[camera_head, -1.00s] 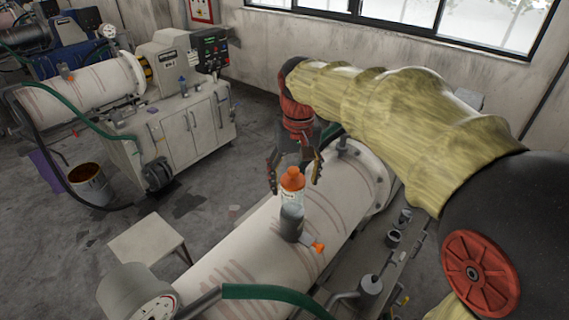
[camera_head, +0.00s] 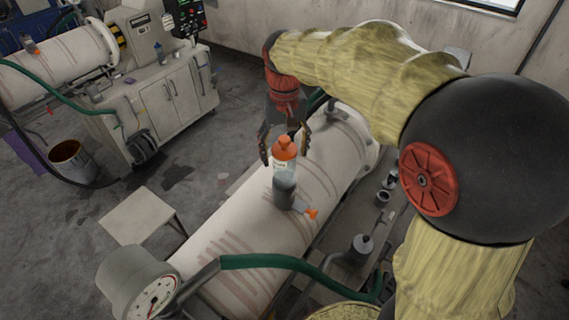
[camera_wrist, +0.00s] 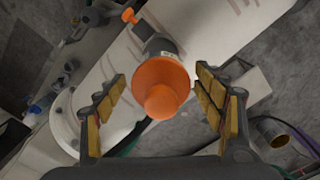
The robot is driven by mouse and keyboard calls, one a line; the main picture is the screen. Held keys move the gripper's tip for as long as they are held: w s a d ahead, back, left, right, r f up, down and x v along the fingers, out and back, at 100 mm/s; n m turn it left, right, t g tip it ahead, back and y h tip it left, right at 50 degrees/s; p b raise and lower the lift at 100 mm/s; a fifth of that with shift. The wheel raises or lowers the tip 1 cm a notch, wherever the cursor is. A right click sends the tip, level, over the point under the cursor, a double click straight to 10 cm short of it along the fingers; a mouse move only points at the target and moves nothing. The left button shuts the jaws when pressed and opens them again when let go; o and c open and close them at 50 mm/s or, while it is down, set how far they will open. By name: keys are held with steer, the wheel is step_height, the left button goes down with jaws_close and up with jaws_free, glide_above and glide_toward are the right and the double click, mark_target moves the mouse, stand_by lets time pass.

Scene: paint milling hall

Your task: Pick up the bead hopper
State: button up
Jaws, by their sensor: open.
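The bead hopper (camera_head: 285,168) is a clear bottle-like vessel with an orange cap and a grey lower part. It stands upright on top of the white horizontal mill cylinder (camera_head: 240,228), with a small orange-tipped lever at its base. My gripper (camera_head: 285,158) is open at the hopper's upper part, with its fingers apart on either side of it. In the wrist view the hopper's orange cap (camera_wrist: 160,88) lies between the two open fingers of my gripper (camera_wrist: 160,100), with a gap on each side. The hopper's lower body is partly hidden by the cap there.
A pressure gauge (camera_head: 154,301) and a green hose (camera_head: 285,264) are at the cylinder's near end. A small white stool (camera_head: 140,214) stands left of it. Small metal parts and a can (camera_head: 362,246) sit on the right side. Another mill (camera_head: 165,100) stands at the back left.

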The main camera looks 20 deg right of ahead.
steer(key=shift+a+f, duration=0.1)
steer(key=shift+f, duration=0.1)
steer(key=shift+c, duration=1)
steer(key=c, duration=1.5)
jaws_close()
